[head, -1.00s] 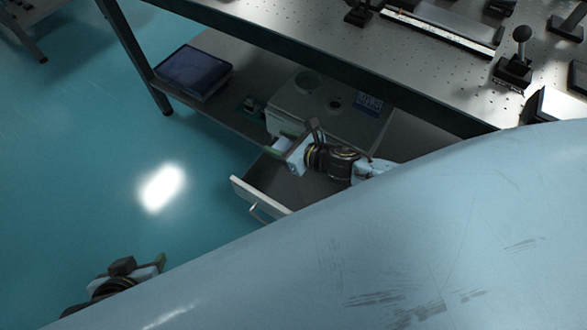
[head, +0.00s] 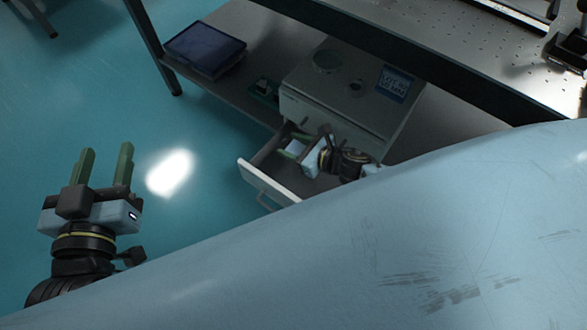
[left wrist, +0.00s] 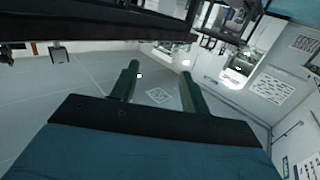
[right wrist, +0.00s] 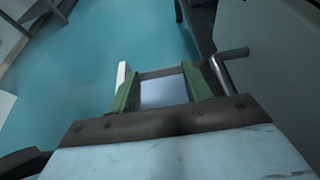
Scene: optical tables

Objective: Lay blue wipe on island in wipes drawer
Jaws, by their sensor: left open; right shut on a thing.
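The drawer (head: 262,186) of a grey cabinet stands pulled open on the lower shelf. My right gripper (head: 295,147) reaches into this open drawer. In the right wrist view, my right gripper (right wrist: 163,92) is shut on a flat pale-blue piece (right wrist: 163,90), which looks like the blue wipe. My arm and the drawer walls hide part of it in the head view. My left gripper (head: 105,168) is open and empty above the floor at the left. In the left wrist view, its two green fingers (left wrist: 158,85) stand apart with nothing between them.
The grey cabinet (head: 310,105) carries a blue label on top. A dark blue case (head: 204,48) lies on the same lower shelf (head: 235,88). The perforated tabletop (head: 450,60) overhangs the cabinet. Open teal floor (head: 80,100) lies left of the drawer.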

